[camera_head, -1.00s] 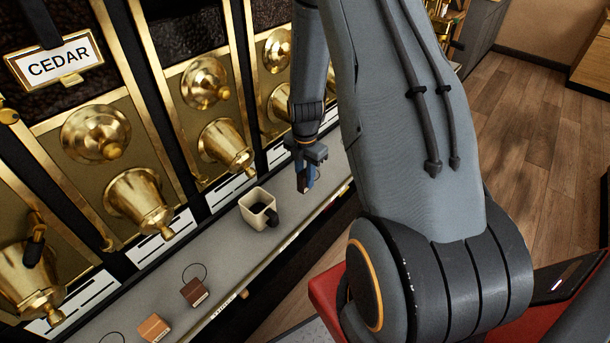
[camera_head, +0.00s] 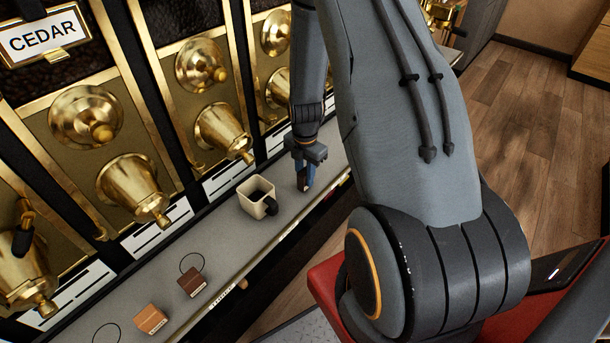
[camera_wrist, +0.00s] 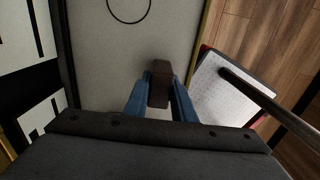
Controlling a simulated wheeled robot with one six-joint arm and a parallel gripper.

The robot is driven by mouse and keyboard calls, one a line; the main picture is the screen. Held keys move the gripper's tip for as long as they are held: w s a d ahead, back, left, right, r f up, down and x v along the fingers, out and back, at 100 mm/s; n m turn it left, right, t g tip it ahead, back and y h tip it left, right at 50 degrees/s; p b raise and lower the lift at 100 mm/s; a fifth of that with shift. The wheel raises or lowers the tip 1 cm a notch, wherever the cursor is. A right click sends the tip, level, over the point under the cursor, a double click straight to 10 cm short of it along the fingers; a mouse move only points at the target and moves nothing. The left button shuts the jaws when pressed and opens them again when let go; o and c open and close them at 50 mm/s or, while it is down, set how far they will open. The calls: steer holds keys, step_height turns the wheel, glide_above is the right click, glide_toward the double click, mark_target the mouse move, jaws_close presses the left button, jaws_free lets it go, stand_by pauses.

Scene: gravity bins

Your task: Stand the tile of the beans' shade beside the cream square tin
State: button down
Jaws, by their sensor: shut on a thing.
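Whether the tile touches the counter I cannot tell. A brown tile (camera_head: 191,281) and a lighter orange-brown tile (camera_head: 150,318) sit on the counter at lower left.
Brass bin spouts (camera_head: 222,133) overhang the counter (camera_head: 228,250) along its back. A thin black ring (camera_head: 192,262) lies behind the brown tile; another ring shows in the wrist view (camera_wrist: 128,20). The counter's front edge has a brass strip. A CEDAR label (camera_head: 43,36) hangs at upper left.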

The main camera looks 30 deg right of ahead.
mark_target(305, 171)
steer(key=shift+f, duration=0.5)
steer(key=c, duration=1.4)
jaws_free()
steer(key=shift+r+b, duration=0.75)
steer(key=shift+r, duration=3.15)
